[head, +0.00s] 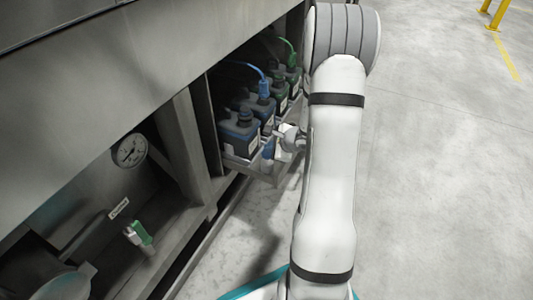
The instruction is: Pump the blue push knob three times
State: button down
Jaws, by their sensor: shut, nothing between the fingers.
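A small blue piece (268,150) that looks like the push knob shows at the front edge of the bottle shelf, left of my arm. It is small, and I cannot tell how far it is pressed. My gripper (279,138) is at the shelf front, just above and to the right of this blue piece. It is shut and holds nothing. The gripper is small in the head view and partly hidden by my forearm. I cannot tell whether its fingertips touch the blue piece.
Blue bottles (239,133) and green bottles (278,95) with hoses stand in a row on the shelf (265,168) inside the steel machine. A round gauge (131,150) and a green-handled valve (139,233) are at the left.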

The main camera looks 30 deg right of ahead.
aim_at(270, 154)
jog(key=shift+f, duration=1.3)
dwell(0.8)
dwell(0.3)
jog(key=shift+r+p, duration=0.8)
jog(key=shift+r, duration=0.9)
jog(key=shift+r, duration=0.15)
jog(key=shift+r+p, duration=1.6)
jog(key=shift+r, duration=0.8)
